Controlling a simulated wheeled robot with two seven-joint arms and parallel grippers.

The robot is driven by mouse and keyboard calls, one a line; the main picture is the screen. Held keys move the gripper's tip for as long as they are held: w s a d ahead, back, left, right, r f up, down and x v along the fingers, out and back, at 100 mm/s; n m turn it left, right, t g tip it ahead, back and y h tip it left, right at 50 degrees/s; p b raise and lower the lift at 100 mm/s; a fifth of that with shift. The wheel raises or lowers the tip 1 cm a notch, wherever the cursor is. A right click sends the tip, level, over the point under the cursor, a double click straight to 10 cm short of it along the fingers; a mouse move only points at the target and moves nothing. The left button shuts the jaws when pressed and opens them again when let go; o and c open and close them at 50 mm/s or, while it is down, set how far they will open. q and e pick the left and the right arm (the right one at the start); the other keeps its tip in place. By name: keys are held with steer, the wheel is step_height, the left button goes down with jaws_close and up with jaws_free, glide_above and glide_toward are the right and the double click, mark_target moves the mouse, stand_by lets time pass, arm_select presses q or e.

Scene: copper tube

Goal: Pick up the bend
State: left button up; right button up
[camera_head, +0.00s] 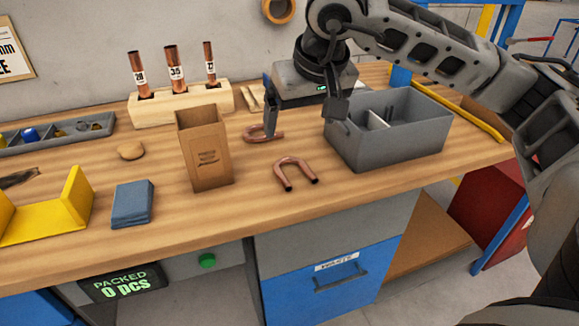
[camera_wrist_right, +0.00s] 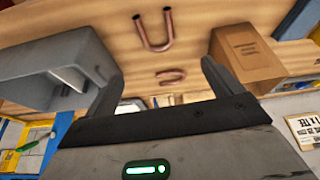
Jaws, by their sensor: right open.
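Two U-shaped copper bends lie on the wooden bench in the head view. The front bend (camera_head: 294,161) rests in the open, its two dark ends toward the front edge. The rear bend (camera_head: 258,140) lies behind it, beside my right gripper's left finger. My right gripper (camera_head: 303,120) points down, its fingers wide apart and empty; whether they touch the bench is unclear. In the right wrist view, the front bend (camera_wrist_right: 158,48) and rear bend (camera_wrist_right: 178,70) both show ahead of the open right gripper (camera_wrist_right: 162,68). My left gripper is out of view.
A grey divided bin (camera_head: 400,140) stands close right of the gripper. A cardboard box (camera_head: 207,158) stands left of the bends. A wooden rack (camera_head: 190,106) with copper tubes is behind. Bench around the front bend is clear.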

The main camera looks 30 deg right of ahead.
glide_toward(290, 171)
steer(key=shift+w+f, duration=0.45)
steer(key=shift+w, duration=0.15)
steer(key=x, duration=0.3)
steer(key=p+x, duration=0.1)
steer(key=x, duration=0.1)
steer(key=shift+s+d+f, duration=0.1)
steer(key=shift+s+f, duration=0.05)
steer(key=shift+s, duration=0.1)
steer(key=shift+f, duration=0.15)
steer(key=c, duration=1.1)
